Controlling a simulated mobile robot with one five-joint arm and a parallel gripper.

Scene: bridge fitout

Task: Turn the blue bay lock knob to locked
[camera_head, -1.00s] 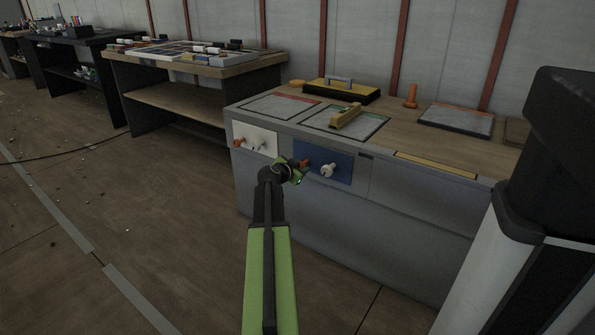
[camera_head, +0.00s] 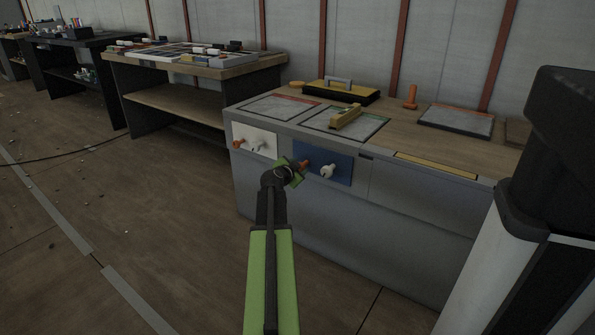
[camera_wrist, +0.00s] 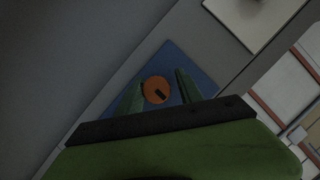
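The blue panel (camera_head: 341,173) is on the front face of the grey bench, and it carries an orange knob (camera_head: 305,165) and a white knob (camera_head: 327,171). In the wrist view the orange knob (camera_wrist: 154,85) is a round disc with a short dark mark, on the blue panel (camera_wrist: 183,57). My gripper (camera_head: 293,173) is at the left part of the blue panel, by the orange knob. In the wrist view my gripper (camera_wrist: 158,92) is open, one green finger on each side of the knob, with gaps visible. How deep the fingers reach around it I cannot tell.
A white panel (camera_head: 254,138) with an orange and a white knob is left of the blue panel. The bench top (camera_head: 395,131) holds a yellow block (camera_head: 345,116), a yellow-and-black case (camera_head: 341,91) and an orange peg (camera_head: 411,97). The floor at left is mostly open.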

